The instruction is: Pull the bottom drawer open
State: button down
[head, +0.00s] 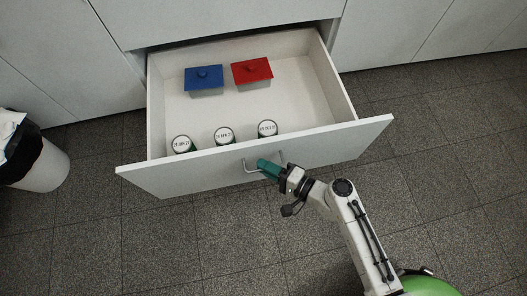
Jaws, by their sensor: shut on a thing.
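The bottom drawer (338,145) is pulled well out of the white cabinet in the head view, and its inside shows from above. Its metal bar handle (247,167) is on the front panel, a little right of the middle. My gripper (267,167), with green fingers, is shut on the handle. The fingers cover part of the bar.
Inside the drawer are a blue-lidded box (204,77), a red-lidded box (252,71) and three labelled round jars, one of them at the left (182,144). A white bin (42,165) stands at the left. The tiled floor (235,235) before the drawer is clear.

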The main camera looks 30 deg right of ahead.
jog(key=shift+s+a+f, duration=0.1)
jog(key=shift+s+a, duration=0.2)
jog(key=shift+s, duration=0.6)
jog(key=shift+s+a+r, duration=0.1)
jog(key=shift+s+a, duration=0.15)
jog(key=shift+s, duration=0.65)
jog(key=shift+s+a+f, duration=0.1)
jog(key=shift+s+a, duration=0.2)
jog(key=shift+s, duration=0.6)
jog(key=c, duration=1.4)
grip_release()
jog(key=shift+o, duration=0.2)
jog(key=p+v, duration=0.2)
jog(key=v, duration=0.8)
jog(key=shift+s, duration=0.35)
jog(key=shift+d, duration=0.15)
